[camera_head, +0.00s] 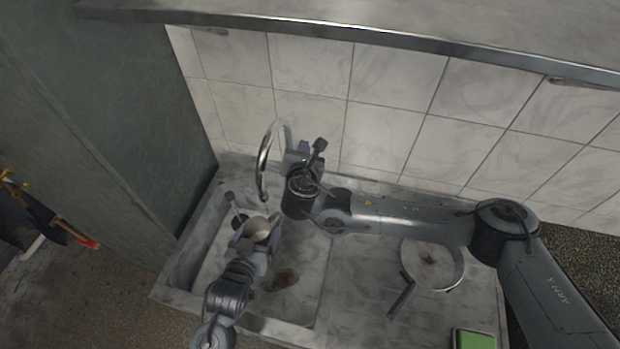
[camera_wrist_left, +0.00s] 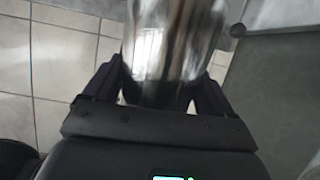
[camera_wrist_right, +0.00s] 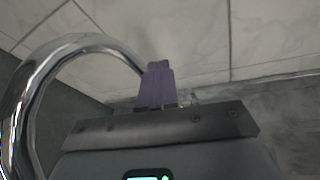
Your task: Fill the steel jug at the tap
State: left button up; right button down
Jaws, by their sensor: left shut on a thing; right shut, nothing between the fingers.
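The steel jug (camera_head: 259,227) is held over the sink basin (camera_head: 207,254), below and beside the curved spout. It fills the upper middle of the left wrist view (camera_wrist_left: 172,45). My left gripper (camera_head: 255,238) is shut around it, one finger on each side. I cannot see the jug's contents. The chrome tap (camera_head: 264,165) arches at the back of the sink, and its spout shows large in the right wrist view (camera_wrist_right: 22,100). My right gripper (camera_head: 303,148) is shut and empty beside the tap's base, its purple fingers (camera_wrist_right: 157,86) together. The tap's base is mostly hidden behind it.
A pan (camera_head: 433,264) with a dark handle sits on the drainboard right of the basin. A green sponge-like block (camera_head: 473,339) is at the front right edge. A tiled wall (camera_head: 385,95) closes the back, a grey panel (camera_head: 110,110) the left. A shelf (camera_head: 430,40) overhangs above.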

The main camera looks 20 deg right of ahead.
pick_arm(q)
jog(key=shift+r, duration=0.1)
pick_arm(e)
jog(key=w+r+m+t, duration=0.1)
jog(key=w+r+m, duration=0.25)
jog(key=r, duration=0.85)
jog(key=s+d+f+n+t+y, duration=0.1)
jog(key=s+d+f+n+y, duration=0.3)
jog(key=y, duration=0.6)
jog(key=s+d+r+n+t+y, duration=0.1)
jog(key=s+d+n+y, duration=0.2)
jog(key=s+y, duration=0.45)
jog(key=s+a+f+m+t+h, duration=0.1)
jog(key=s+a+f+m+h, duration=0.15)
jog(key=f+m+h, duration=0.7)
jog(key=s+a+f+m+t+h, duration=0.1)
jog(key=a+f+m+h, duration=0.25)
jog(key=f, duration=1.15)
jog(key=w+d+r, duration=0.1)
jog(key=w, duration=1.1)
jog(key=shift+w+r+m+y, duration=0.2)
jog(key=shift+m+y, duration=0.15)
jog(key=shift+y, duration=0.1)
